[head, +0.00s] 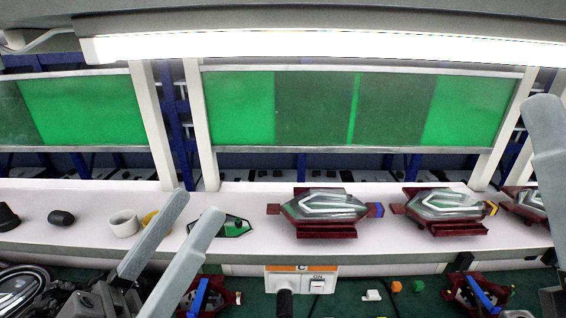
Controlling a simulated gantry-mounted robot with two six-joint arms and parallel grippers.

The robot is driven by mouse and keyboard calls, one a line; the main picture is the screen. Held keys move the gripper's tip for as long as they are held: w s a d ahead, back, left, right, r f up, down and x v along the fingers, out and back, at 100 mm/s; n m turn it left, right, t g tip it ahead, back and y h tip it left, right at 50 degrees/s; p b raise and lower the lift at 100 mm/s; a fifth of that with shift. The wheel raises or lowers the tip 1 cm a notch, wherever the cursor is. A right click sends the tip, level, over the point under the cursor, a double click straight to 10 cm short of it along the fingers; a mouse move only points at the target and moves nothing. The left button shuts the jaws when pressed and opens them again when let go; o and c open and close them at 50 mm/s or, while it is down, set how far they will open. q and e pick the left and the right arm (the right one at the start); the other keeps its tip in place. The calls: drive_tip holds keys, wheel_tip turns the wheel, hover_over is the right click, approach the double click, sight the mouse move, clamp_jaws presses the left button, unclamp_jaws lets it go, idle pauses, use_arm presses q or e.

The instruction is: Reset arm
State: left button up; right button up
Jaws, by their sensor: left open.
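My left gripper (199,204) reaches in from the lower left. Its two long grey fingers stand apart with nothing between them, in front of the white shelf. A long grey finger of my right gripper (545,130) shows at the right edge, raised in front of the green panel frame. Its other finger is not clearly seen, so its opening cannot be judged.
On the white shelf (255,262) lie a green board (234,227), a white ring (124,223), a yellow ring partly behind my left finger, and dark cylinders. Below are a switch box (301,279), small blocks (396,287) and dark red fixtures (478,293). A bright light bar hangs above.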

use_arm(q)
drive_tip(key=s+a+r+n+t+y+p, duration=0.35)
drive_tip(key=a+r+t+y, duration=0.45)
drive_tip(key=r+y, duration=0.5)
wheel_tip(320, 180, up, 25)
drive_tip(key=g+p, duration=0.1)
drive_tip(key=p, duration=2.3)
drive_tip(key=shift+s+a+f+h, duration=0.15)
drive_tip(key=shift+s+a+h, duration=0.05)
drive_tip(key=shift+s+h, duration=0.1)
